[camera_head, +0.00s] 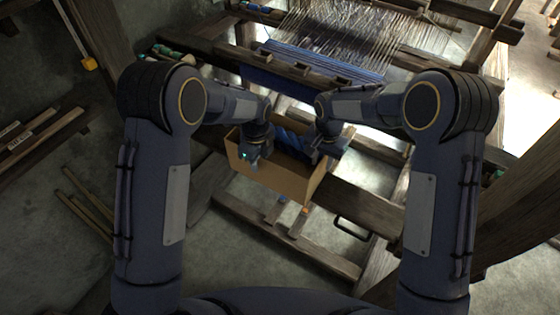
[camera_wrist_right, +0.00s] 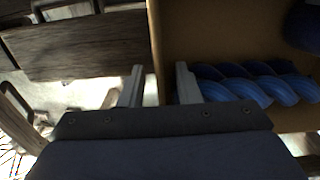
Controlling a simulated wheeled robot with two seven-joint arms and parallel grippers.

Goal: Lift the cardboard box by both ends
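The open cardboard box (camera_head: 277,181) sits on the loom's timbers in the middle of the head view, with blue twisted yarn (camera_wrist_right: 250,82) inside it. My left gripper (camera_head: 253,158) is at the box's left end; its fingers are too small and dark to tell whether they are apart. My right gripper (camera_head: 322,150) is at the right end. In the right wrist view my right gripper (camera_wrist_right: 160,78) has its fingers apart, one on the outer side of the box wall (camera_wrist_right: 155,45) and one on the inner side, with a visible gap between them.
The wooden loom with blue cloth (camera_head: 310,58) and pale warp threads stands behind the box. A dark beam (camera_head: 365,205) and slatted timbers (camera_head: 290,240) lie right of and below the box. Loose sticks (camera_head: 88,212) lie on the floor at left.

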